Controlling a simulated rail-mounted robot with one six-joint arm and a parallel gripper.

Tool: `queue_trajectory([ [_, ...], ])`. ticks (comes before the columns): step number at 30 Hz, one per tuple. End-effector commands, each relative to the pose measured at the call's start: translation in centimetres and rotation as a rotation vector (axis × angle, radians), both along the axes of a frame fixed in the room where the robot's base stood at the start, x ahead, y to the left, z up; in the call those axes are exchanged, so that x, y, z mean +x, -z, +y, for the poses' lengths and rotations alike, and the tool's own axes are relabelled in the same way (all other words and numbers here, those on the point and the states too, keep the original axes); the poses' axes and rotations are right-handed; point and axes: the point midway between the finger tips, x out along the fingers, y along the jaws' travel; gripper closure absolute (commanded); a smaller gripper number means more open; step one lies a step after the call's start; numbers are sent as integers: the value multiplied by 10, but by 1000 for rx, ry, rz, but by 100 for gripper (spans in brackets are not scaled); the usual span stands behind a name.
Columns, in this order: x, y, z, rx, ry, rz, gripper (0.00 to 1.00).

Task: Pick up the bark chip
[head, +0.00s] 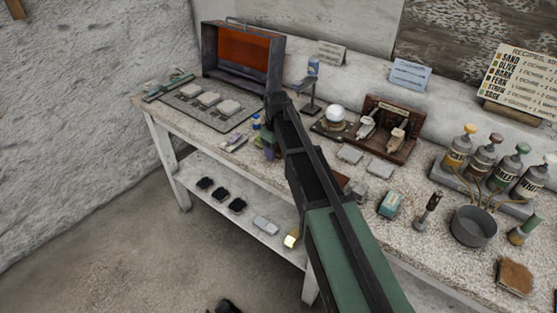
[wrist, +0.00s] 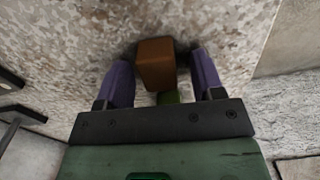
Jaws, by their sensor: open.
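My gripper (wrist: 160,72) points down at the speckled bench top, with its two purple fingers apart. A brown block (wrist: 156,62), which looks like the bark chip, stands between the fingers in the wrist view. A narrow gap shows on its left side and a wider one on its right. A small green piece (wrist: 168,97) shows just below the block, partly hidden by the gripper body. In the head view my gripper (head: 270,150) is low over the front part of the bench, mostly behind my arm. I cannot make out the brown block there.
The bench (head: 185,123) holds a grey mat with pale slabs (head: 212,101), an open orange-lined box (head: 240,58), a white sphere (head: 335,113), a wooden rack (head: 392,130), several labelled bottles (head: 484,158) and a grey pot (head: 473,226). Small bottles (head: 256,122) stand close left of my gripper.

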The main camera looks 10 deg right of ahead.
Motion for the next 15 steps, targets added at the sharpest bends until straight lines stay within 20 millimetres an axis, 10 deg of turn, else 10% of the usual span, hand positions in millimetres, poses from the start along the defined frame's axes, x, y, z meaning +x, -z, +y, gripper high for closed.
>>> queue_trajectory([
  [4,0,-3,0,0,0,0,41],
  [15,0,-3,0,0,0,0,91],
])
